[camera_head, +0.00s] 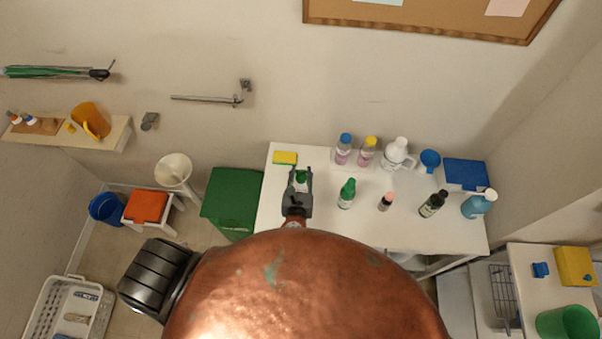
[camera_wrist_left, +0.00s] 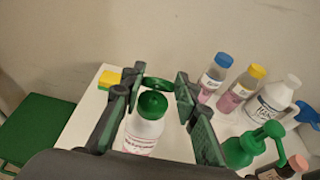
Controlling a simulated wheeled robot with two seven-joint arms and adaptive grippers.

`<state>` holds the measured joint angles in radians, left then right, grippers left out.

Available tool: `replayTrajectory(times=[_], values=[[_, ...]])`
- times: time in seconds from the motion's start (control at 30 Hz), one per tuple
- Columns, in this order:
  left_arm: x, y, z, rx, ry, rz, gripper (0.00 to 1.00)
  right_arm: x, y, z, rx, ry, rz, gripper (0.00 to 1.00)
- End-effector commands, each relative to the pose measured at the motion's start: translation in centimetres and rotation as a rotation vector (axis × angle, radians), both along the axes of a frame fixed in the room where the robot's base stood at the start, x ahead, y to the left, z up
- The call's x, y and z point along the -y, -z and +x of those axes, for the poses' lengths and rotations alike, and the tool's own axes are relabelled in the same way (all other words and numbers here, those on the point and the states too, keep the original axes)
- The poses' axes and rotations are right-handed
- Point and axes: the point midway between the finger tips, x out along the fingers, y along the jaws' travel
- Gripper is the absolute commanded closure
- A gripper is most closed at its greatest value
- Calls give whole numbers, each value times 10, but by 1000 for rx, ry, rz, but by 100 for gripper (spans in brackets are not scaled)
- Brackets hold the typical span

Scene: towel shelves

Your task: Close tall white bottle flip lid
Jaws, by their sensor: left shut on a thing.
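The tall white bottle (camera_wrist_left: 146,132) stands upright on the white table, with a green cap (camera_wrist_left: 152,104) on top. Its green flip lid (camera_wrist_left: 158,84) shows as a ring behind the cap, swung open. My left gripper (camera_wrist_left: 160,80) is shut on the bottle, one finger on each side of its top. The exact contact is hard to see. In the head view, my left gripper (camera_head: 300,178) is over the table's left part, and only the green top (camera_head: 301,176) of the bottle shows between the fingers. My right gripper is not in view.
The white table (camera_head: 400,232) also holds a yellow sponge (camera_head: 285,158), a green-topped bottle (camera_head: 347,193), a dark bottle (camera_head: 433,204), a blue bottle (camera_head: 478,204) and a white jug (camera_head: 398,154). A green bin (camera_head: 231,197) stands left of it. The table's front centre is clear.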

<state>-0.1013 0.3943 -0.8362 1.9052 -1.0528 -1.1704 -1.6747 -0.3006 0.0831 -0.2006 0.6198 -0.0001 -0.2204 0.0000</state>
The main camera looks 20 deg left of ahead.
Motion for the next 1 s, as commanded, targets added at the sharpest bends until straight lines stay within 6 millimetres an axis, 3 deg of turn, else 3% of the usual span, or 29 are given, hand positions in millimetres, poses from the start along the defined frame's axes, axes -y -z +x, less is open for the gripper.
replayTrajectory(times=[0.6, 1.0], values=[[3, 23, -11, 398, 0, 128, 96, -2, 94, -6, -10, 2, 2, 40], [4, 22, -13, 511, 1, 163, 96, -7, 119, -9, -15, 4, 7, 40]])
